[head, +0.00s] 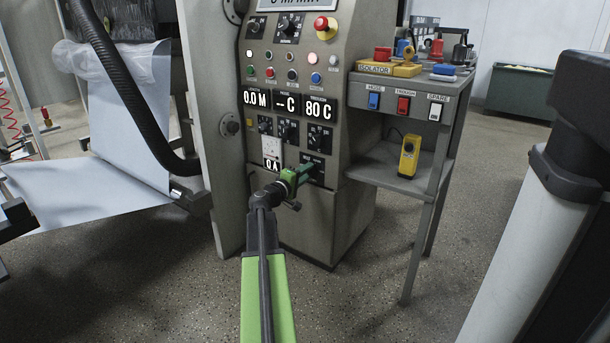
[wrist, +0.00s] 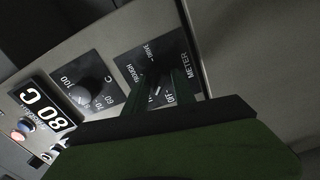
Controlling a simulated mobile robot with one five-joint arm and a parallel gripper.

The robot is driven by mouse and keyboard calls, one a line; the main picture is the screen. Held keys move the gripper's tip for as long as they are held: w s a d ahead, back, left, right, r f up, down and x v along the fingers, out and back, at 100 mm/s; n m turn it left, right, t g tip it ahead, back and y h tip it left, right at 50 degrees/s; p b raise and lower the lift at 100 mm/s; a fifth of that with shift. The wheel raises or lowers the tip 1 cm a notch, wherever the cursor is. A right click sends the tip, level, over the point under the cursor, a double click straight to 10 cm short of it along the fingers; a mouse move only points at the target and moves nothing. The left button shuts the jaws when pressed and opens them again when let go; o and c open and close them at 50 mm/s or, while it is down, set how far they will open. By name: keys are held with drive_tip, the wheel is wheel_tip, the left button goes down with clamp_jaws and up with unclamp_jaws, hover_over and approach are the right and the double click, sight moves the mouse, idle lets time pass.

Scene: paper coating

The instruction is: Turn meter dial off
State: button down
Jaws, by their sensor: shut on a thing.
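The meter dial's black plate (wrist: 150,55) shows in the wrist view, with the words METER, DRIVE, TROUGH and OFF. In the head view the plate (head: 318,160) is at the lower right of the grey control panel. My gripper (head: 308,171) reaches up to it from below; its fingers (wrist: 176,88) also show in the wrist view. The fingers are shut on the meter dial's knob, which they largely hide. I cannot tell which position the knob points to.
A temperature dial (wrist: 82,95) sits beside the meter dial, with an 80 C display (wrist: 46,121) near it. A grey side table (head: 395,172) stands to the right. The floor in front is clear.

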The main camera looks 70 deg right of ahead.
drive_tip(key=shift+w+n, duration=0.15)
drive_tip(key=shift+n, duration=1.8)
drive_tip(key=shift+w+n, duration=0.1)
drive_tip(key=shift+n, duration=1.85)
drive_tip(key=shift+r+n, duration=0.1)
drive_tip(key=shift+n, duration=0.2)
drive_tip(key=c, duration=1)
unclamp_jaws()
drive_tip(key=shift+c, duration=0.2)
drive_tip(key=shift+s, duration=0.1)
drive_tip(key=v, duration=1.7)
drive_tip(key=shift+a, duration=0.25)
